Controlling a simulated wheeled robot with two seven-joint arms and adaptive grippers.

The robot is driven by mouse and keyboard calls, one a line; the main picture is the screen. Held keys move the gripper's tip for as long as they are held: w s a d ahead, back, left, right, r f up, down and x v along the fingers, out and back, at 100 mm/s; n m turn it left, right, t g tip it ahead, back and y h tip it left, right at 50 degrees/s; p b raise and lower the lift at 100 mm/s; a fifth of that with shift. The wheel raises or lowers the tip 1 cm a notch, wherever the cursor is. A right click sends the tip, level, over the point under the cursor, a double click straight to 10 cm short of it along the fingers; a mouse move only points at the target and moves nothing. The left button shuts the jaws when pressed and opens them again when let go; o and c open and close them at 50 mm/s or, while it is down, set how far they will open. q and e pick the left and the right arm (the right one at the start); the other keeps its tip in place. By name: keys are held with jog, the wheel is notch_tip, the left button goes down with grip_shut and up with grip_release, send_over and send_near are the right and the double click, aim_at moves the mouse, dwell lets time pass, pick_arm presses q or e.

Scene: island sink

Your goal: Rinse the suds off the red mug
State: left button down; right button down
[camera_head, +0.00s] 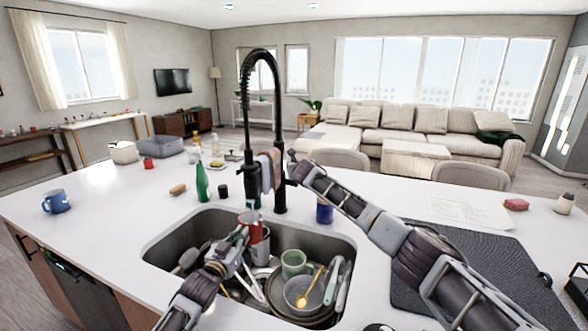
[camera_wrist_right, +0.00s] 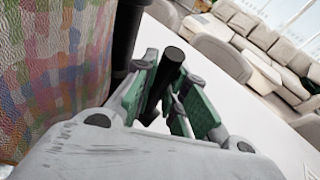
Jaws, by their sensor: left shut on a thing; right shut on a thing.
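The red mug (camera_head: 257,229) is over the sink (camera_head: 165,246), below the tall black faucet (camera_head: 247,120). My left gripper (camera_head: 244,235) is shut on the mug, and its fingers hide part of it. Suds on the mug are too small to make out. My right gripper (camera_head: 291,172) is at the side of the faucet base. In the right wrist view, my right gripper (camera_wrist_right: 168,95) is shut on the black faucet lever (camera_wrist_right: 172,62). I cannot tell whether water is running.
The sink holds a green mug (camera_head: 293,259), a bowl with a yellow spoon, plates and utensils. A green bottle (camera_head: 202,183) stands behind the sink's left side. A patterned cloth (camera_wrist_right: 50,70) hangs close to my right gripper. A blue mug (camera_head: 56,201) is at far left.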

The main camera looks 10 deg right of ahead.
jog(key=shift+s, duration=0.15)
dwell(0.3)
jog(key=c, duration=1.4)
grip_release()
jog(key=shift+c, duration=0.2)
jog(key=shift+s+a, duration=0.1)
jog(key=shift+s, duration=0.1)
jog(key=v, duration=1.1)
jog(key=shift+s, duration=0.3)
jog(key=shift+f, duration=0.1)
